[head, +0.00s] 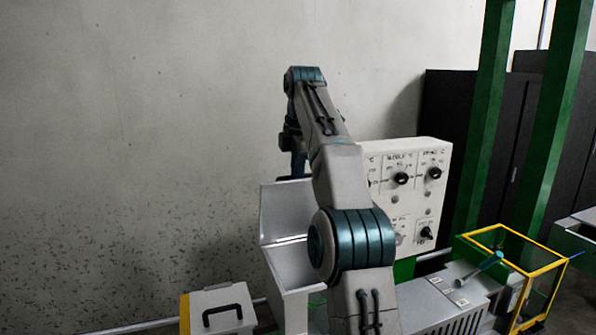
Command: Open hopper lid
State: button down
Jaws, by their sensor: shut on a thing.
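The grey hopper (291,268) stands left of my arm in the head view. Its lid (284,212) is raised and stands steeply above the hopper's back. My gripper (293,177) is at the top edge of the raised lid, shut on it. My arm passes in front, hiding the right part of the lid and hopper. The fingertips are small and dark, so the exact contact is hard to see.
A control panel with knobs (430,185) stands right behind my arm. A yellow-framed guard (548,300) is at the lower right, near green posts (487,120). A box with a black handle (222,298) sits lower left. Bare wall (140,130) fills the left.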

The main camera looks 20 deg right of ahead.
jog(key=shift+w+f, duration=0.15)
jog(key=shift+f, duration=0.3)
jog(key=c, duration=1.6)
grip_release()
jog(key=shift+o, duration=0.6)
jog(key=shift+w, duration=0.4)
jog(key=shift+s+r, duration=0.15)
jog(key=shift+s, duration=0.15)
jog(key=shift+w, duration=0.1)
